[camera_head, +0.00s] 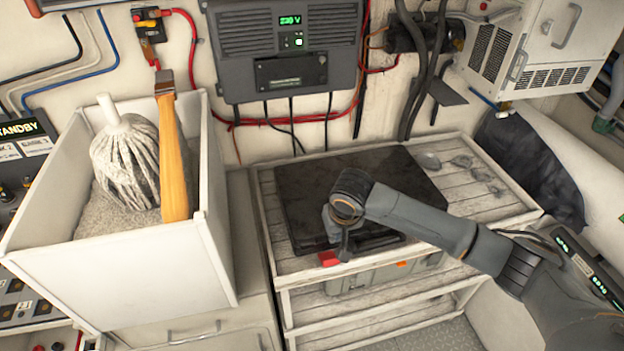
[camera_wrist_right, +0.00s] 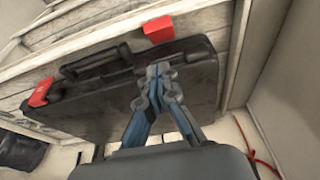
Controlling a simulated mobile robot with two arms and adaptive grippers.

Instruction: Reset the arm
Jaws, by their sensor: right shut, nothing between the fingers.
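My right arm reaches in from the right in the head view. Its gripper (camera_head: 343,252) points down at the front edge of a closed black case (camera_head: 300,185). In the right wrist view the fingers of this gripper (camera_wrist_right: 160,72) are together, with nothing between them. The black case fills much of that view (camera_wrist_right: 90,100), with its handle and red latches behind the fingertips. I cannot tell whether the fingers touch the case. My left gripper is not in view.
The case lies on a slatted shelf unit (camera_head: 500,208) with a grey box (camera_head: 385,268) below. A white bin (camera_head: 150,275) on the left holds a mop (camera_head: 128,165) and an orange-handled tool (camera_head: 170,150). A grey inverter (camera_head: 285,45) and cables are on the wall. The shelf's right end is mostly clear.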

